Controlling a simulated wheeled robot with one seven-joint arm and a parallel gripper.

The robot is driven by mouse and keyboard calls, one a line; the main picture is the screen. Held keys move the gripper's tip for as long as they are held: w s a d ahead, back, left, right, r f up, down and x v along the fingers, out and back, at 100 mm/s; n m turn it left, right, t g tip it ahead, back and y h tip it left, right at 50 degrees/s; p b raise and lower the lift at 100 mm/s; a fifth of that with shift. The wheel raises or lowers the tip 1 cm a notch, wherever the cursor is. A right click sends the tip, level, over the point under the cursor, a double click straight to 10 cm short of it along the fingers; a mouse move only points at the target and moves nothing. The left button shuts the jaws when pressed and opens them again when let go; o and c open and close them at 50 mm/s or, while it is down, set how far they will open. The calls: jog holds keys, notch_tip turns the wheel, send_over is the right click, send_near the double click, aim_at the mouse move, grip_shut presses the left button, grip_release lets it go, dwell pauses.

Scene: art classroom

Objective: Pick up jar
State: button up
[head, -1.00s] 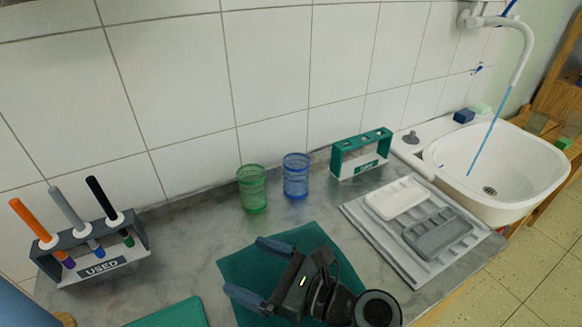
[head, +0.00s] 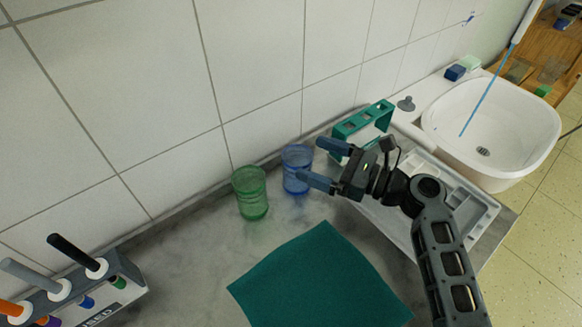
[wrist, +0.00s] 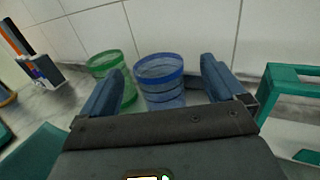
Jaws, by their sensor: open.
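A blue see-through jar (head: 297,169) stands upright on the grey counter near the tiled wall. A green see-through jar (head: 250,192) stands just left of it. My gripper (head: 308,163) is open and empty, its fingers pointing left toward the blue jar in the head view. In the wrist view the blue jar (wrist: 161,80) shows between the two fingers (wrist: 160,85), beyond the palm, its lower part hidden. The green jar (wrist: 113,76) shows there behind the left finger. I cannot tell whether any finger touches the blue jar.
A teal rack (head: 362,122) stands right of the blue jar, close to my gripper. A pale tray (head: 400,235) lies under my arm, beside the sink (head: 540,120). A teal mat (head: 318,280) lies in front; a marker rack (head: 125,275) stands at left.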

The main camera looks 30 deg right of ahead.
aim_at(285, 151)
jog(key=b+x, duration=0.1)
jog(key=x, duration=0.1)
jog(key=b+x, duration=0.1)
jog(key=x, duration=0.1)
jog(key=b+x, duration=0.1)
jog(key=shift+w+a+f, duration=0.2)
jog(key=shift+a+f, duration=0.2)
jog(key=shift+w+a, duration=0.3)
jog(key=shift+w, duration=0.05)
jog(key=shift+r, duration=0.1)
jog(key=c, duration=1.3)
jog(key=shift+c, duration=0.2)
